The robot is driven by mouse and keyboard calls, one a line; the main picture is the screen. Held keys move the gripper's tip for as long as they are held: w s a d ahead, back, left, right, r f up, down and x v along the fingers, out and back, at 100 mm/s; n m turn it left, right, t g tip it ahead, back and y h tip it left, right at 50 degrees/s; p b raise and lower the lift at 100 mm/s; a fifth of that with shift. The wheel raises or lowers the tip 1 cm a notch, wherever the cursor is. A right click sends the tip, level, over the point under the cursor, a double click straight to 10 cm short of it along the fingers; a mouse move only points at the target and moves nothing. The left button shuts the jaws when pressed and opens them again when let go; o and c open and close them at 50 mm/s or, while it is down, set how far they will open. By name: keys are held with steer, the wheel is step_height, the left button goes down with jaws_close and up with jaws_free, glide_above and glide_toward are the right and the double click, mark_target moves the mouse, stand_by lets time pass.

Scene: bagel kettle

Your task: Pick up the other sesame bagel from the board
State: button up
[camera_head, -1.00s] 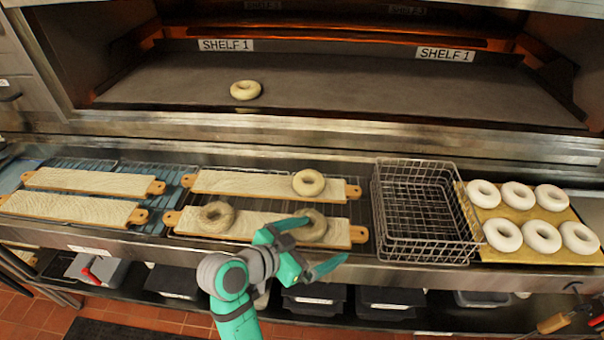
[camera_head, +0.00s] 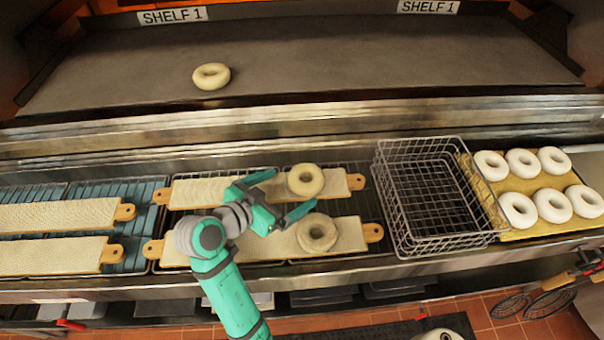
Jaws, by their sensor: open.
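A speckled grey-tan sesame bagel (camera_head: 317,232) lies on the right part of the front board (camera_head: 350,233). My gripper (camera_head: 286,195) is open and empty. Its fingers spread above the two boards, with the lower fingertip near the upper left edge of this bagel in the picture. I cannot tell its height or whether it touches. A second sesame bagel, seen earlier on the left part of this board, does not show; my arm covers that area. A paler plain bagel (camera_head: 305,180) lies on the rear board (camera_head: 338,183), just right of my upper finger.
A wire basket (camera_head: 430,195) stands right of the boards, beside a tray (camera_head: 545,226) of several pale bagels. Two empty boards (camera_head: 58,214) lie at left. One bagel (camera_head: 211,76) sits on the oven shelf (camera_head: 330,60), which is otherwise clear.

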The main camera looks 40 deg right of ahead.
mark_target(310, 176)
steer(key=x, duration=0.4)
steer(key=shift+d, duration=0.15)
steer(key=shift+w+x, duration=0.15)
steer(key=shift+x, duration=1.05)
steer(key=shift+w+x, duration=0.15)
steer(key=shift+x, duration=1.05)
steer(key=shift+s+r, duration=0.1)
steer(key=shift+s, duration=0.1)
steer(key=c, duration=1.1)
